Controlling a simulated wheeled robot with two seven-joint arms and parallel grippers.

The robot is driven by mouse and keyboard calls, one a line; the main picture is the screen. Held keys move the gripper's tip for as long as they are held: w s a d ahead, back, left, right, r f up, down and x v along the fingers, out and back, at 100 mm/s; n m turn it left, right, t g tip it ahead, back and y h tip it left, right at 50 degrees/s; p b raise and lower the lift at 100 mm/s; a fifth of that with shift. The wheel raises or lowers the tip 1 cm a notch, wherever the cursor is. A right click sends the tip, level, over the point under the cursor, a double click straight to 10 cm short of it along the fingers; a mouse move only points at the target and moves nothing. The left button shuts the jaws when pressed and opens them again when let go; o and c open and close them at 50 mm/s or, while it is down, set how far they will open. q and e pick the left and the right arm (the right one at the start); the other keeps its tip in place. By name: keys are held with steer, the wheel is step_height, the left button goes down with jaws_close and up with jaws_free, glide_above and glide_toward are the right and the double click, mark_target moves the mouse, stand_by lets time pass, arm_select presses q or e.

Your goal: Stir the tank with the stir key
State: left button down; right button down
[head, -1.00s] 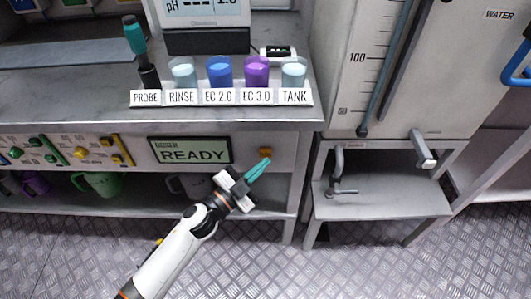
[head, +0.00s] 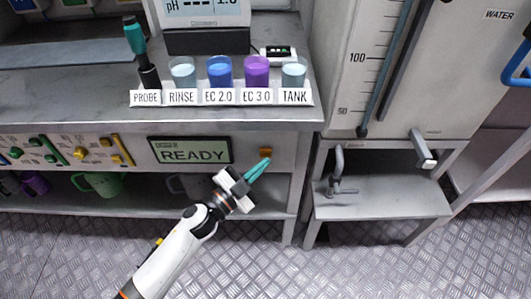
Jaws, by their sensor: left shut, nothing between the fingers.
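I cannot read a label on the key. My left gripper (head: 262,166) has teal fingers, which are shut and empty. Its tips point up and right and show just below the key; I cannot tell whether they touch it. A small cup of pale liquid (head: 294,74) stands on the bench behind a TANK label (head: 294,97). A large grey tank (head: 450,80) with a level scale and a WATER label stands at the right. My right gripper is out of view.
Cups of rinse (head: 183,73), blue (head: 219,72) and purple (head: 256,72) liquid stand in a row on the bench, beside a teal and black probe (head: 136,45). A tap (head: 339,175) hangs under the large tank above a grey stand (head: 390,200). Green mugs (head: 98,184) sit on the lower shelf.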

arm_select(q)
steer(key=shift+w, duration=0.1)
steer(key=shift+w, duration=0.3)
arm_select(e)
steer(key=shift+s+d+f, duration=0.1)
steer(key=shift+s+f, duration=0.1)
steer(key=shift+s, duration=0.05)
